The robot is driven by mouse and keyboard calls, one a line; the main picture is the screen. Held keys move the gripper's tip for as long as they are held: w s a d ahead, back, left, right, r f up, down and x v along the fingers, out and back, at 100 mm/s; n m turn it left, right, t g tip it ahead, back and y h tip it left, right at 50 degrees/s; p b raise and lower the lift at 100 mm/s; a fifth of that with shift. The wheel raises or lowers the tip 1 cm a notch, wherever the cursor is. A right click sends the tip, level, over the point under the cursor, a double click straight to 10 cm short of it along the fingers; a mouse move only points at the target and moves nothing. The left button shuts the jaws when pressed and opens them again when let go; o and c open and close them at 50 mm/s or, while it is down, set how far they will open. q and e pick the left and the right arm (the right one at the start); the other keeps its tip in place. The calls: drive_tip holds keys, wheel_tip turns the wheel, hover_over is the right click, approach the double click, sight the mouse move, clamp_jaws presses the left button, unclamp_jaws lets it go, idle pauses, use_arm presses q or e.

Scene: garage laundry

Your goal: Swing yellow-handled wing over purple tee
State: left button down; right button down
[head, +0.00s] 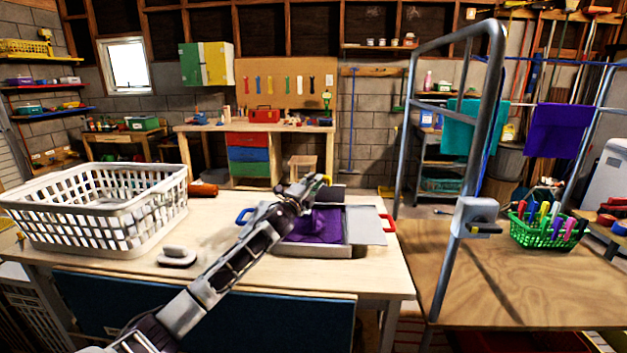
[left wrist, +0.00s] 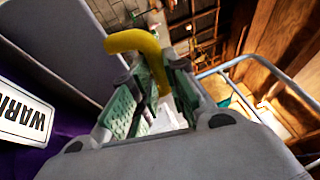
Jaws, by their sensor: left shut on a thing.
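The folding board (head: 312,250) lies on the pale wooden table, with a blue handle (head: 243,216) at its left and a red handle (head: 388,223) on the right wing (head: 365,226). My left gripper (head: 318,184) is above the board's far side. In the left wrist view, its green-padded fingers (left wrist: 150,88) are closed around the yellow handle (left wrist: 132,41). The extent and tilt of the yellow-handled wing are hard to tell. My right gripper is out of view.
A white laundry basket (head: 98,235) stands at the table's left. A grey iron-like object (head: 178,257) lies near the front edge. On the right, a metal frame (head: 452,195) rises by a table holding a green basket of pegs (head: 541,230).

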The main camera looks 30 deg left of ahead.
use_arm(q)
drive_tip(key=shift+f, duration=0.8)
drive_tip(key=c, duration=1.7)
unclamp_jaws()
drive_tip(key=shift+w+f, duration=0.1)
drive_tip(key=shift+r+v, duration=0.15)
drive_tip(key=shift+v, duration=0.95)
drive_tip(key=shift+r+v, duration=0.15)
drive_tip(key=shift+v, duration=1)
drive_tip(key=shift+r+v, duration=0.2)
drive_tip(key=shift+v, duration=3.55)
drive_tip(key=shift+a+r, duration=0.1)
